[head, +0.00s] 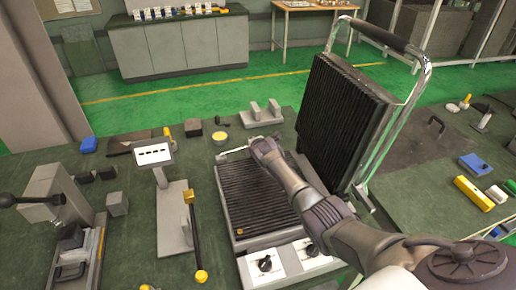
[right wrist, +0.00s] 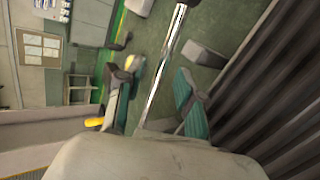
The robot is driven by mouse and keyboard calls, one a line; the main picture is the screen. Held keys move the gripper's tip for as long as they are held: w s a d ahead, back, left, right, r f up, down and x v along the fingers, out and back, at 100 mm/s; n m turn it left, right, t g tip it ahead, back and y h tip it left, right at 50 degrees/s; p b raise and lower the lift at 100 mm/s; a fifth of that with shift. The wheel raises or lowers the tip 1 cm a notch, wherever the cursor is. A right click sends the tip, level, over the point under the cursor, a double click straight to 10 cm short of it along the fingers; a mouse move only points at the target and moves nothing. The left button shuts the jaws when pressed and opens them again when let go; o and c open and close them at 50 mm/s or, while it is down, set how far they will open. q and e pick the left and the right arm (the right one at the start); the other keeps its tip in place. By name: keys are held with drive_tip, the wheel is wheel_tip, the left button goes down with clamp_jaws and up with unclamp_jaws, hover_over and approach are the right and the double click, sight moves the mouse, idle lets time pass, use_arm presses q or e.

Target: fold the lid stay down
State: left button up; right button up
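The grill's ribbed lid (head: 342,115) stands raised at the right of its ribbed lower plate (head: 255,195). A thin metal rod, apparently the lid stay (head: 233,152), shows at the plate's far left corner beside my right gripper (head: 262,148). In the right wrist view, a shiny rod (right wrist: 165,65) runs between the spread fingers of my right gripper (right wrist: 155,98). Gaps show on both sides of the rod, so the gripper is open around it. The rod's lower end is hidden behind my gripper body. My left gripper is not in view.
The chrome lid handle (head: 400,125) rises at the right. A stand with a small display (head: 153,152) and a yellow-ended lever (head: 195,235) stand left of the grill. Grey blocks (head: 262,112) lie behind it. Two knobs (head: 265,263) sit on its front.

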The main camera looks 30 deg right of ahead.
drive_tip(key=v, duration=0.9)
drive_tip(key=shift+s+a+r, duration=0.1)
drive_tip(key=shift+s, duration=0.25)
drive_tip(key=shift+c, duration=0.3)
